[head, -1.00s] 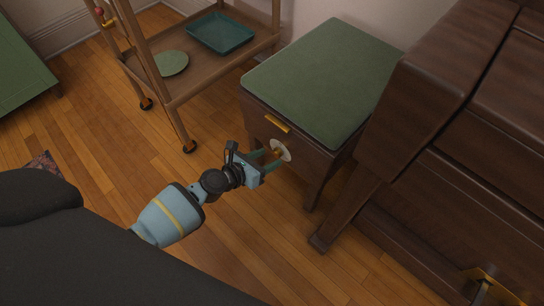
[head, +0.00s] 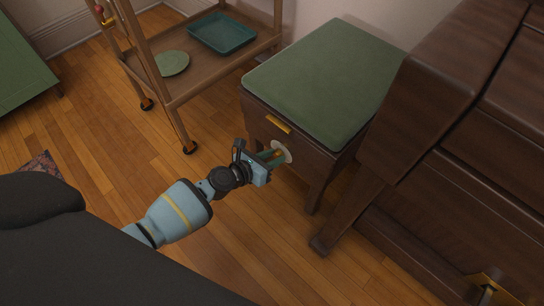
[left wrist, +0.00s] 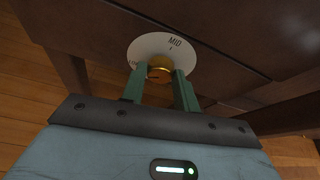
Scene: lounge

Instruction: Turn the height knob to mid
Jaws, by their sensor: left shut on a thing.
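The height knob (left wrist: 160,73) is brass and sits in front of a round white dial plate (left wrist: 150,46) on the side of the dark wooden bench. The plate reads "MID" at its upper right in the left wrist view; another label at its left edge is partly hidden. My left gripper (left wrist: 160,82) has its green fingers on either side of the knob and is shut on it. In the head view, the left gripper (head: 272,157) reaches the dial plate (head: 282,151) from the left and hides most of the knob. I cannot read the knob's pointer clearly. My right gripper is not in view.
The bench has a green padded top (head: 325,80) and a brass handle (head: 279,124) above the dial. A dark wooden piano-like body (head: 440,130) stands close on the right. A wooden cart (head: 190,85) with a teal tray (head: 222,33) stands behind left. Floor between is clear.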

